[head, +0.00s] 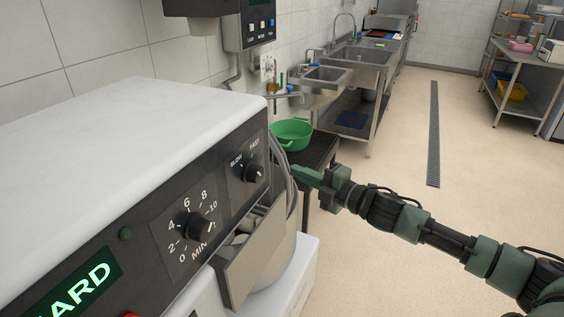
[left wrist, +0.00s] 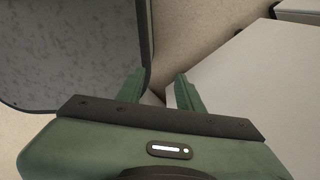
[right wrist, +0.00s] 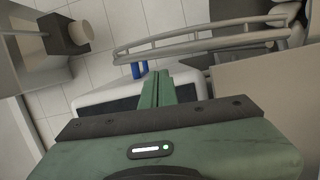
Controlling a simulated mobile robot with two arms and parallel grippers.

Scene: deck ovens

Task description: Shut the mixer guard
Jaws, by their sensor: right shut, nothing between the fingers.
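The white mixer (head: 140,130) fills the left of the head view, with dark dials and a lit green sign (head: 75,295) ending in "ARD". The mixer guard (head: 291,190) shows as grey curved bars at the mixer's front, mostly hidden behind its head. In the right wrist view the guard's curved rails (right wrist: 200,35) run across beyond the fingertips. My right gripper (head: 300,174) is shut and empty, beside the guard in the head view; contact is unclear. Its closed fingers show in the right wrist view (right wrist: 161,82). My left gripper (left wrist: 157,82) is open and empty, outside the head view.
A green bowl (head: 292,137) stands on a dark stand (head: 318,150) behind the guard. A grey metal chute (head: 248,262) juts from the mixer's front. Sinks (head: 350,62) line the wall beyond. The floor to the right is open, with a drain grate (head: 434,140).

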